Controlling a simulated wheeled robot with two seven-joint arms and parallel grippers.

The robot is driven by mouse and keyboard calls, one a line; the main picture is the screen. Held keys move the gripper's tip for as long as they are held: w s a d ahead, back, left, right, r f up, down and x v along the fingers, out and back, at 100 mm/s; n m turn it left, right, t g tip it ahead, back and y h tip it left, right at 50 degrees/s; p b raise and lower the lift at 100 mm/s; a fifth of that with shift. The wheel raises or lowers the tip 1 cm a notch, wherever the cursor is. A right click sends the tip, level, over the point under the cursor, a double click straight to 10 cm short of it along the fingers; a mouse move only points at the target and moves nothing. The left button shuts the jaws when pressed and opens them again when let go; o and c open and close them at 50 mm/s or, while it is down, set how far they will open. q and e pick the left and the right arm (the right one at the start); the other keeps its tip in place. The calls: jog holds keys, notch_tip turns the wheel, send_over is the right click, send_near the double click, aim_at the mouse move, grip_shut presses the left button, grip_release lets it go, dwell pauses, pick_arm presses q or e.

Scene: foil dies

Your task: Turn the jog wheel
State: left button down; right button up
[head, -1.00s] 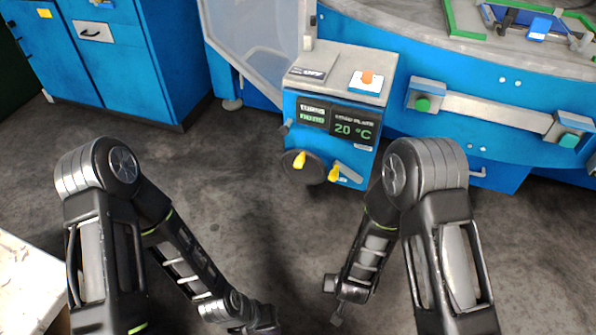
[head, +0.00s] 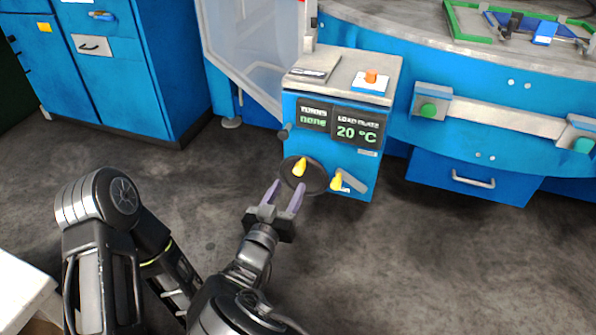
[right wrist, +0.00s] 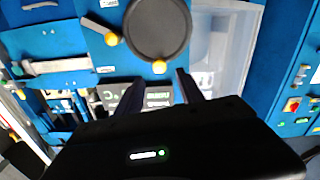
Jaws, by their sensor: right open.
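The jog wheel (head: 316,180) is a dark round disc with a yellow knob (head: 300,168), on the front of a blue control box (head: 366,190). My right gripper (head: 284,190) is open just in front of and to the lower left of the wheel, its two fingers pointing toward it. The right wrist view shows the wheel (right wrist: 158,28) beyond the fingers, with its yellow knob (right wrist: 160,67) between and ahead of the open fingertips (right wrist: 157,75). Nothing is between the fingers. My left arm shows at the left, but its gripper is out of view.
A yellow-ended lever (head: 337,181) sits right of the wheel. The box has displays (head: 357,132) reading "none" and "20 °C" and an orange button (head: 370,77) on top. A blue cabinet (head: 95,75) stands left. The floor in front is clear.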

aim_at(297, 173)
jog(key=shift+x, duration=3.95)
jog(key=shift+c, duration=0.3)
grip_shut()
jog(key=shift+f, duration=0.1)
